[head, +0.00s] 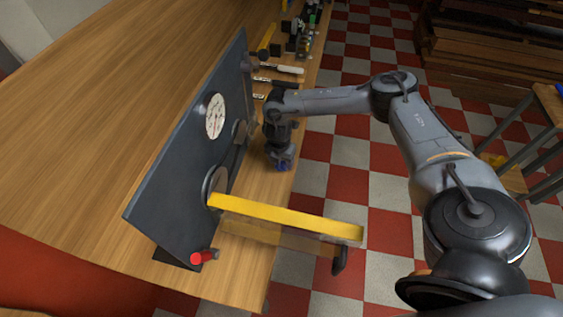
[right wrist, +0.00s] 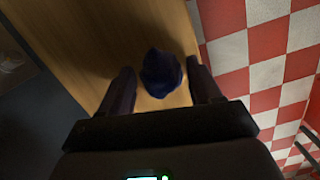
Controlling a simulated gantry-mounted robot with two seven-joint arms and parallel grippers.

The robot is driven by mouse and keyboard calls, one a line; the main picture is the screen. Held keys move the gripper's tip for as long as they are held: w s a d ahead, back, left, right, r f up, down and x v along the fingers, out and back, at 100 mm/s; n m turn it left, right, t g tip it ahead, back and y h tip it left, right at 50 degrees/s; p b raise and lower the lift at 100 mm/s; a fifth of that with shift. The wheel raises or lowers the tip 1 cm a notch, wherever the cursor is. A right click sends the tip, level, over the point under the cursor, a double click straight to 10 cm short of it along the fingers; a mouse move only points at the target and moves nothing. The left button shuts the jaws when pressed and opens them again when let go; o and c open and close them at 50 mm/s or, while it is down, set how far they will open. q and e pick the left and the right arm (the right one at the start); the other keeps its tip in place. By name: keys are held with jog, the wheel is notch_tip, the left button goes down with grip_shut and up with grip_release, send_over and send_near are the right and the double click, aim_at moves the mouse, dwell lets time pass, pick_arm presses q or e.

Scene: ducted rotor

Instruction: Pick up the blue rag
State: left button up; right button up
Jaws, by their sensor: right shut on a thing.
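The blue rag (head: 283,167) is a small dark blue bundle at the right edge of the wooden table. It also shows in the right wrist view (right wrist: 161,70), between my two fingers. My right gripper (head: 281,161) points down over this table edge and is shut on the rag. The rag is crumpled, and its underside is hidden, so I cannot tell whether it still touches the table. My left gripper is in neither view.
A dark upright panel (head: 180,150) with a round white dial (head: 215,116) stands left of my gripper. A yellow bar (head: 285,217) juts from it past the table edge. A red knob (head: 197,258) is near its foot. Tools (head: 285,69) lie beyond. The wooden table (head: 100,180) is clear at left.

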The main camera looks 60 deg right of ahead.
notch_tip(320, 180, up, 3)
jog(key=s+d+r, duration=0.2)
jog(key=s, duration=0.1)
jog(key=s+d+r, duration=0.2)
jog(key=s, duration=0.1)
jog(key=s+d+r+p, duration=0.1)
jog(key=s+d+r, duration=0.1)
jog(key=s, duration=0.1)
jog(key=shift+s+d+r, duration=0.3)
jog(key=shift+d+r, duration=0.05)
jog(key=shift+r, duration=0.05)
jog(key=o, duration=0.4)
jog(key=c, duration=0.3)
